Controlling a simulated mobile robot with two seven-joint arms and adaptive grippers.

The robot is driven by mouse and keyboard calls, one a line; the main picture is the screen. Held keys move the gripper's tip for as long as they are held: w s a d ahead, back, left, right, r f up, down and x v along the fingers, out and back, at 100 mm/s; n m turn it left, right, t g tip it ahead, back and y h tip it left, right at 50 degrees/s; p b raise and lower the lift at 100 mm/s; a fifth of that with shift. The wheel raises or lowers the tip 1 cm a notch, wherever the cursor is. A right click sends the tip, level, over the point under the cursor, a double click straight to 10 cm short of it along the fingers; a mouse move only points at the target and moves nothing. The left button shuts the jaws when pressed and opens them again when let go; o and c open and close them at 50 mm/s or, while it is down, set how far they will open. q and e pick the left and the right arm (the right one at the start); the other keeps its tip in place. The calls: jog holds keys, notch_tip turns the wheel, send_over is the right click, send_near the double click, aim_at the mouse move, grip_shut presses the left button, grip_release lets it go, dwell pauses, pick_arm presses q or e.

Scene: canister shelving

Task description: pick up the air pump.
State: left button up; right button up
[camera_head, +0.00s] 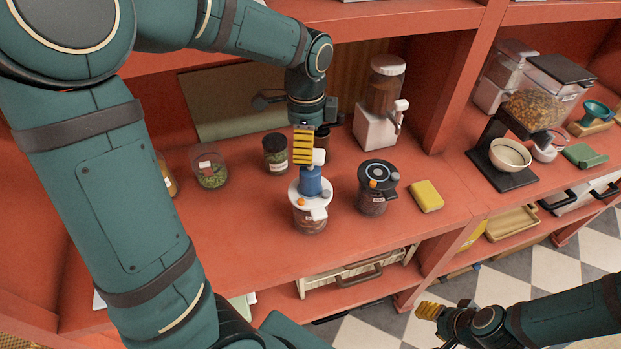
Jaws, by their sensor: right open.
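The air pump, which looks like the blue cylinder (311,182) with a white top, stands on the white lid of a canister (309,220) near the middle of the shelf. My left gripper (304,150) points down right at the pump's top, with its yellow finger pads in front of or beside the white part. I cannot tell whether it touches the pump or how far its jaws are apart. My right gripper (428,311) is open and empty at the lower right, in front of the shelf and well away from the pump.
A dark-lidded canister (374,188) and a yellow sponge-like block (426,196) stand right of the pump. Jars (275,153) (209,170) stand to the left. A white-based dispenser (381,105) is behind. The shelf front before the pump is clear.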

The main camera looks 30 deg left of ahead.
aim_at(310, 179)
pick_arm(q)
jog(key=f, duration=0.2)
jog(key=d+f, duration=0.1)
jog(key=f, duration=0.1)
jog(key=shift+f, duration=0.1)
jog(key=shift+a+f, duration=0.1)
jog(key=shift+f, duration=0.4)
grip_shut()
